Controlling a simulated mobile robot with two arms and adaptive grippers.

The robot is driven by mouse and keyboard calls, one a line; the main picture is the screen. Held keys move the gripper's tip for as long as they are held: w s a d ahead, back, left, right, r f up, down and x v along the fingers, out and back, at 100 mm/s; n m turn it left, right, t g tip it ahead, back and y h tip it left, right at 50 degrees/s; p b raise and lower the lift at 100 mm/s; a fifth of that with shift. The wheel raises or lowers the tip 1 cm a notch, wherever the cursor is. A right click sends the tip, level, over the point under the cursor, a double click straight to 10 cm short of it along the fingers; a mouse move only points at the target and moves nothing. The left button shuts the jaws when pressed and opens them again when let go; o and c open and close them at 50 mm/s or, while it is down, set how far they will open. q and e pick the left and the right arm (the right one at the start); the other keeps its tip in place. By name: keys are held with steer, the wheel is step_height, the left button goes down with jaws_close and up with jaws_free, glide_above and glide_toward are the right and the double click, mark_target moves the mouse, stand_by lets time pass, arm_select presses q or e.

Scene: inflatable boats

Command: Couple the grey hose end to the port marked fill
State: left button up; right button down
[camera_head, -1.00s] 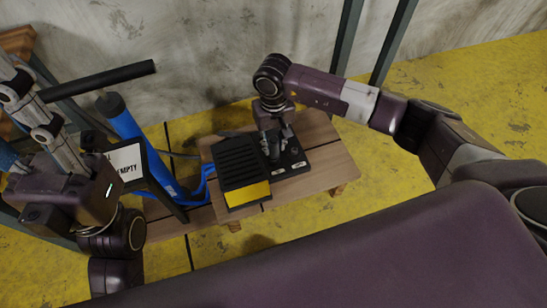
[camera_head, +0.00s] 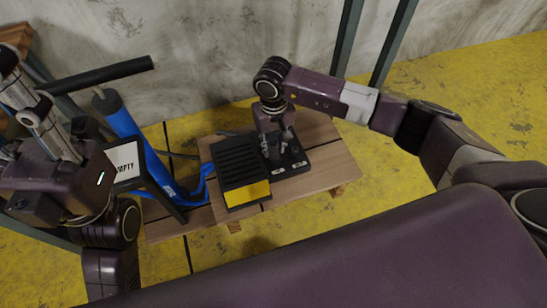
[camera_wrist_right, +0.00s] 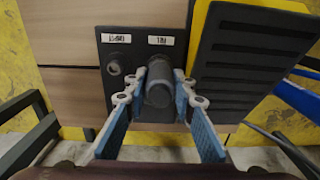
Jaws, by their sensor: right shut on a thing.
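My right gripper (camera_wrist_right: 160,82) is shut on the grey hose end (camera_wrist_right: 158,92), with one finger on each side of it. The hose end stands over the port plate (camera_wrist_right: 115,84) below the label that reads FILL upside down in the right wrist view. The fill port itself is hidden behind it, so I cannot tell whether it is seated. The other port (camera_wrist_right: 114,68) is open beside it. In the head view my right gripper (camera_head: 276,143) reaches down to the black plate (camera_head: 291,166). My left gripper (camera_head: 22,95) is at the left, partly cut off.
A black and yellow ribbed foot pump (camera_head: 243,170) sits beside the plate on a low wooden table (camera_head: 325,165). The yellow floor at right is clear.

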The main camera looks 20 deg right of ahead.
steer(key=shift+f, duration=0.15)
steer(key=c, duration=1.5)
jaws_free()
steer(key=shift+c, duration=0.2)
